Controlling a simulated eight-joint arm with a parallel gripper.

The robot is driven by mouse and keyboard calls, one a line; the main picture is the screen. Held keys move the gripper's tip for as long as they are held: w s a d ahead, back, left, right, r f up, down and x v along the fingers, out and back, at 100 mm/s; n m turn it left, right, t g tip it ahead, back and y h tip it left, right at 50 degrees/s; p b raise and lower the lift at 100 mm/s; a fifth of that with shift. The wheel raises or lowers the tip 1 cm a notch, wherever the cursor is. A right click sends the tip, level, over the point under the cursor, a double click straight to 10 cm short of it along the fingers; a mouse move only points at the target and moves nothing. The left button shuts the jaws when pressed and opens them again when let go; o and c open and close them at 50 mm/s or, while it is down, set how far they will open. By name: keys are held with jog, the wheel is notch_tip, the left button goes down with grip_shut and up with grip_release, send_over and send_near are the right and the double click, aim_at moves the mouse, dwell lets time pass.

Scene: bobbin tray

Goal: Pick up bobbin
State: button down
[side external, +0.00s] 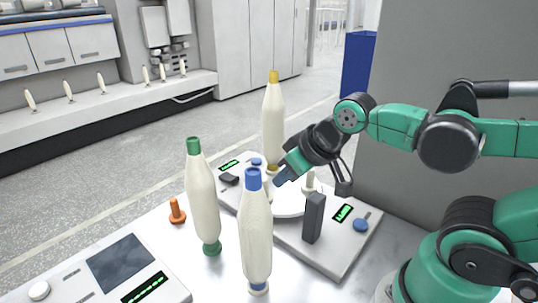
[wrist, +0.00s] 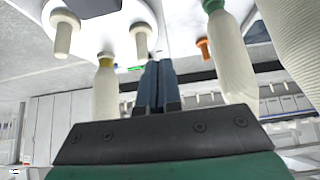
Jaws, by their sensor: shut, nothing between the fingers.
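Three cream bobbins stand upright in the side view: one with a green tip (side external: 202,200), one with a blue tip (side external: 256,235), and one with a yellow tip (side external: 273,120) farther back. My gripper (side external: 281,176) is above the white round plate, between the blue-tipped and yellow-tipped bobbins in the picture. In the wrist view its dark blue fingers (wrist: 156,85) are together with nothing between them. The yellow-ended bobbin (wrist: 105,90) shows left of the fingers, the green-ended one (wrist: 234,60) right. A large cream bobbin (wrist: 292,40) is cut off at the right edge.
The white round plate (side external: 290,211) with short pegs (side external: 310,181) sits on a grey device with a dark upright block (side external: 313,218). An orange peg (side external: 176,211) stands at left. A control panel (side external: 120,262) lies at front left. Small bobbins line a back shelf.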

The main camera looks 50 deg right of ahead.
grip_release()
dwell(0.3)
notch_tip(320, 180, up, 11)
jog(key=n+g+y, duration=0.4)
jog(key=n+y, duration=0.5)
jog(key=n, duration=0.5)
send_over(264, 233)
jog(key=d, duration=0.6)
jog(key=shift+h, duration=0.3)
jog(key=shift+w+a+f, duration=0.3)
jog(key=shift+a+f, duration=0.35)
jog(key=shift+f, duration=1.8)
jog(key=shift+w+a+f, duration=0.3)
jog(key=shift+a+f, duration=0.4)
jog(key=shift+f, duration=1.75)
jog(key=shift+w+a+f, duration=0.3)
jog(key=shift+a+f, duration=0.35)
jog(key=shift+f, duration=1.8)
